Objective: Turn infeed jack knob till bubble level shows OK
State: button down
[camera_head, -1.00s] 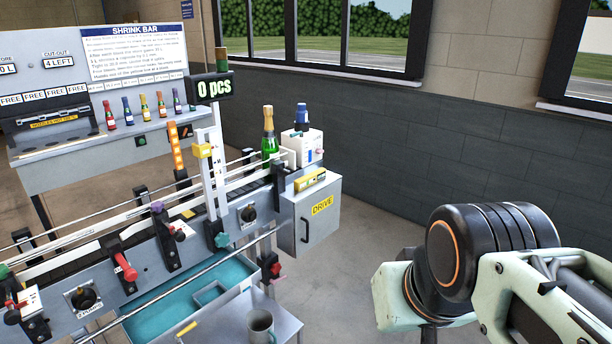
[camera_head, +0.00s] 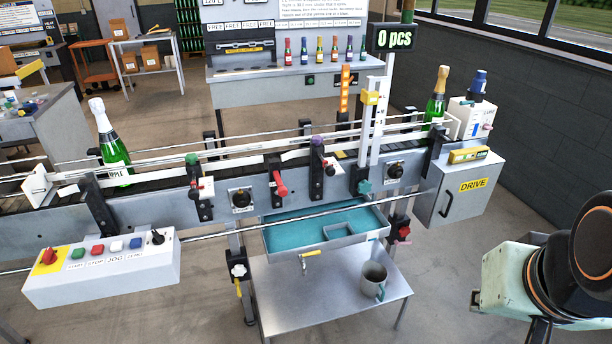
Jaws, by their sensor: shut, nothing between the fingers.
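A black-and-white knob (camera_head: 239,271) sits on the conveyor's left leg. A red knob (camera_head: 403,233) sits on its right leg. I see no label telling which is the infeed jack knob. A yellow level-like block (camera_head: 468,155) lies on top of the grey DRIVE box (camera_head: 460,192) at the conveyor's right end; its bubble and reading are too small to tell. My gripper is out of view; only part of my arm shows at the lower right, apart from the conveyor and both knobs.
The conveyor (camera_head: 148,184) carries green bottles at both ends. A control box (camera_head: 102,277) with buttons juts out at the front left. A low metal table (camera_head: 330,300) with a grey mug (camera_head: 373,281) stands beneath, under a teal tray (camera_head: 300,238). Floor at the front right is clear.

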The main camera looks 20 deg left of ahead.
aim_at(238, 270)
jog(key=u, duration=1.25)
jog(key=j+u, duration=0.1)
jog(key=j, duration=0.3)
jog(key=j+z, duration=0.1)
jog(key=j, duration=0.15)
jog(key=k+j+z, duration=0.1)
jog(key=l+u, duration=0.25)
jog(key=l, duration=0.35)
jog(key=l+u, duration=0.25)
jog(key=l, duration=0.3)
jog(key=i+l+z, duration=0.2)
jog(key=i, duration=0.3)
jog(key=i+z, duration=0.2)
jog(key=i, duration=0.3)
jog(key=k+j+u, duration=0.1)
jog(key=j+u, duration=0.25)
jog(key=j, duration=0.1)
